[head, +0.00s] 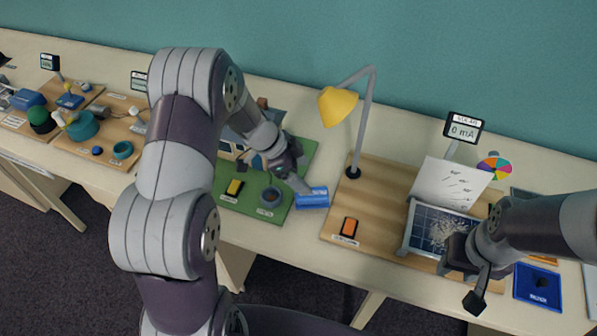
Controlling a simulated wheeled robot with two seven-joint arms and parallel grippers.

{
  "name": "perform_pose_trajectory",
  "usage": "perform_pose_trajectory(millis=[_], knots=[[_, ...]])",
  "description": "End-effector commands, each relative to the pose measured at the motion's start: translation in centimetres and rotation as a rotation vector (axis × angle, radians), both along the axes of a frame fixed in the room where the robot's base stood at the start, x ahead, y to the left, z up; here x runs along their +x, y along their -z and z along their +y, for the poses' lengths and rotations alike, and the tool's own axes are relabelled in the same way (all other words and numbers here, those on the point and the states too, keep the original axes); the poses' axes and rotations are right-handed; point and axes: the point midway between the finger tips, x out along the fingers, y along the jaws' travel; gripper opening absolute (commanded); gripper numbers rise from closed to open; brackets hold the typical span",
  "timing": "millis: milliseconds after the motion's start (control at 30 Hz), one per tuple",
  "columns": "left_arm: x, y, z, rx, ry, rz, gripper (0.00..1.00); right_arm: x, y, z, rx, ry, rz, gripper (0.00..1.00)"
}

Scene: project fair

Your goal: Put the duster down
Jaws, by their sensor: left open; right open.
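A blue block with a lighter band (312,198), which looks like the duster, lies at the front edge of the table, between the green board and the wooden board. My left gripper (300,184) is open, just above and left of this block; whether its fingers touch it I cannot tell. My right gripper (474,294) is open and empty, in front of the solar panel (436,222), which has pale specks over it. The arm partly hides the panel's right side.
A yellow lamp (338,106) and an orange switch (349,228) stand on the wooden board (385,190). A 0 mA meter (463,131) stands behind. A blue tray (538,287) lies at the right.

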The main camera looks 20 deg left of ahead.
Motion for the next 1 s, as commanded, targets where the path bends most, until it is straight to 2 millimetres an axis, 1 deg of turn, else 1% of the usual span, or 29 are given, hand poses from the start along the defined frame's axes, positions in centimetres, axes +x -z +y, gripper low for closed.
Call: perform_pose_trajectory(millis=[67,167,267,300,367,400,500,600,733,1000], knots=[[-0.2,-0.6,0.4,0.001,-0.003,0.003,0.84,0.0,0.2,0.0,0.000,0.000,0.000,0.43],[-1.7,-1.6,0.3,0.026,-0.069,0.074,0.84,0.0,0.2,0.0,0.000,0.000,0.000,0.43],[-5.4,-3.1,0.0,0.104,-0.261,0.225,0.84,0.0,0.2,0.0,0.000,0.000,0.000,0.43],[-7.1,-3.8,0.0,0.146,-0.369,0.282,0.84,0.0,0.2,0.0,0.000,0.000,0.000,0.43],[-9.7,-4.7,0.2,0.203,-0.539,0.343,0.84,0.0,0.2,0.0,0.000,0.000,0.000,0.43],[-11.3,-5.3,0.4,0.232,-0.651,0.366,0.84,0.0,0.2,0.0,0.000,0.000,0.000,0.43],[-14.5,-6.3,0.9,0.271,-0.895,0.381,0.84,0.0,0.2,0.0,0.000,0.000,0.000,0.43],[-16.5,-6.8,1.2,0.273,-1.056,0.374,0.84,0.0,0.2,0.0,0.000,0.000,0.000,0.43],[-17.4,-7.0,1.4,0.266,-1.143,0.369,0.84,0.0,0.2,0.0,0.000,0.000,0.000,0.43],[-17.5,-7.0,1.5,0.266,-1.150,0.372,0.84,0.0,0.2,0.0,0.000,0.000,0.000,0.43]])
